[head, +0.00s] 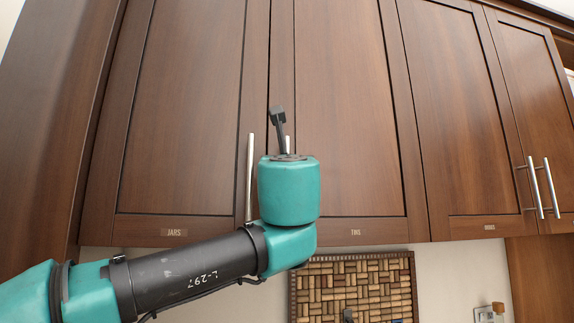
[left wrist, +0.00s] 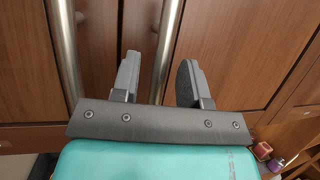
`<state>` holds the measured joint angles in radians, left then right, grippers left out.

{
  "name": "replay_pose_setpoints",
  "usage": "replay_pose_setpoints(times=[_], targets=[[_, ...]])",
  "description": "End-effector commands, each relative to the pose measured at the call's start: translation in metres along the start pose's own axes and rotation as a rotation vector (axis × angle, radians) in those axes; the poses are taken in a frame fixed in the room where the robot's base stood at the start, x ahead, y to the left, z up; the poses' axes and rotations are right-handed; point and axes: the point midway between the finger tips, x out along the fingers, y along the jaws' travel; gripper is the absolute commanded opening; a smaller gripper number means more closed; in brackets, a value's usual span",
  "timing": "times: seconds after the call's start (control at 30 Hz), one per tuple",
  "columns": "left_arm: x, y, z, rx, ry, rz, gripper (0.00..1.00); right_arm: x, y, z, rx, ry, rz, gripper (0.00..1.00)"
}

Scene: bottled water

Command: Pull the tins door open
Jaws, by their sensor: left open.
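The tins door (head: 345,120) is a brown panel with a small TINS label, and it looks closed. Its upright metal handle (head: 288,144) is mostly hidden behind my left gripper (head: 278,114) in the head view. In the left wrist view, the tins handle (left wrist: 168,40) runs down between the two spread fingers of my left gripper (left wrist: 158,78). The fingers are open, one on each side of the bar in the picture. I cannot tell whether either touches it. My right gripper is not in view.
The jars door (head: 180,110) is left of the tins door, its handle (head: 250,175) close to my left gripper. More closed doors with two handles (head: 543,188) are at the right. A cork board (head: 310,290) hangs below. Small jars (left wrist: 263,150) show at the lower right.

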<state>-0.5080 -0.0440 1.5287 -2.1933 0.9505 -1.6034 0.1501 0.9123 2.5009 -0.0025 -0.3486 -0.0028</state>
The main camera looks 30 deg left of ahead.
Motion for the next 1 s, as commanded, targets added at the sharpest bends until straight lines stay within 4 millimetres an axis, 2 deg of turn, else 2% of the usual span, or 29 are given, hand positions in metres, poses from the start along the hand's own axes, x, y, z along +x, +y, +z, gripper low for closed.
replay_pose_setpoints(times=[0.17, 0.47, 0.9, 1.0], targets=[[0.015, 0.000, 0.000, 0.000, 0.000, 0.000, 0.41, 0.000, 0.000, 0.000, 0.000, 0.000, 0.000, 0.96], [0.017, 0.000, 0.000, 0.000, 0.000, -0.001, 0.41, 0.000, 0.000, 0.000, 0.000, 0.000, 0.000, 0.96], [0.017, 0.000, 0.000, 0.000, 0.000, -0.001, 0.00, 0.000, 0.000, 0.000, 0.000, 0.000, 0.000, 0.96], [0.017, 0.000, 0.000, 0.000, 0.000, -0.001, 0.00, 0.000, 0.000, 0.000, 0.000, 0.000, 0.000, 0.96]])
